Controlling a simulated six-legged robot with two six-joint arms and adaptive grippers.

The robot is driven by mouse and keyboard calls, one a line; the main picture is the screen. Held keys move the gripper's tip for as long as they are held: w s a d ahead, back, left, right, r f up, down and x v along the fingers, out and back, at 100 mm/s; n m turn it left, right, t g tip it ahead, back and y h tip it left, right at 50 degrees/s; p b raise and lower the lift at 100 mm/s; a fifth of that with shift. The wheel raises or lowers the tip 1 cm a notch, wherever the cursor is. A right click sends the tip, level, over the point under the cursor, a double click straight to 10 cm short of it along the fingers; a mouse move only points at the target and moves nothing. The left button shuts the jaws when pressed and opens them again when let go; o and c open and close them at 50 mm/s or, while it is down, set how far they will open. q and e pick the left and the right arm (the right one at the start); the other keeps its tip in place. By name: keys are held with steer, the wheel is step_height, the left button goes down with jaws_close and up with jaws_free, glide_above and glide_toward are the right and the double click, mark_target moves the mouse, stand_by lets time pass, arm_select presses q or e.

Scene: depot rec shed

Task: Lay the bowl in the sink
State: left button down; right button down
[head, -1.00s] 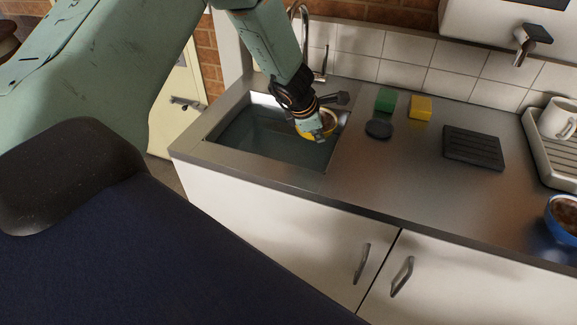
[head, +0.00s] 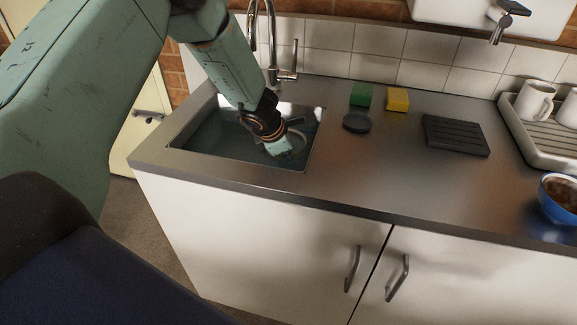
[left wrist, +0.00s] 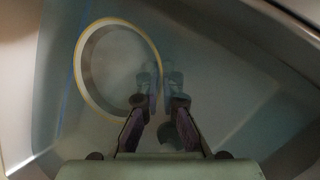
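The yellow-rimmed bowl (left wrist: 79,70) shows as a tilted ring at the left of the left wrist view, with a grey inside. In the head view, a small part of its rim (head: 299,134) shows inside the sink, beside my gripper. The sink (head: 200,158) is a steel basin with bluish water in it. My left gripper (head: 287,152) reaches down into the sink. In the left wrist view its fingers (left wrist: 162,80) are close together, with the bowl's right rim between them. Whether the bowl touches the sink floor cannot be told. My right gripper is in neither view.
A tap (head: 272,50) rises behind the sink.

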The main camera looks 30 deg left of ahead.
arm_select(q)
steer(key=shift+s+d+f+b, duration=0.15)
steer(key=shift+f+b, duration=0.25)
steer(key=shift+b, duration=0.05)
steer(key=shift+s+d+f+b, duration=0.1)
steer(key=shift+d+f+b, duration=0.05)
steer(key=shift+f+b, duration=0.25)
steer(key=shift+a+f+b, duration=0.1)
steer(key=shift+f+b, duration=0.2)
steer(key=shift+f, duration=0.05)
steer(key=shift+w+a+f, duration=0.2)
steer(key=shift+a+f, duration=0.1)
steer(key=shift+a, duration=0.05)
steer(key=shift+d+r, duration=0.1)
steer(key=shift+d, duration=0.15)
steer(key=shift+s, duration=0.1)
steer(key=c, duration=1.8)
jaws_free()
steer(key=shift+a+f, duration=0.1)
steer(key=shift+f, duration=0.15)
steer(key=shift+o, duration=1.4)
steer(key=shift+r, duration=0.1)
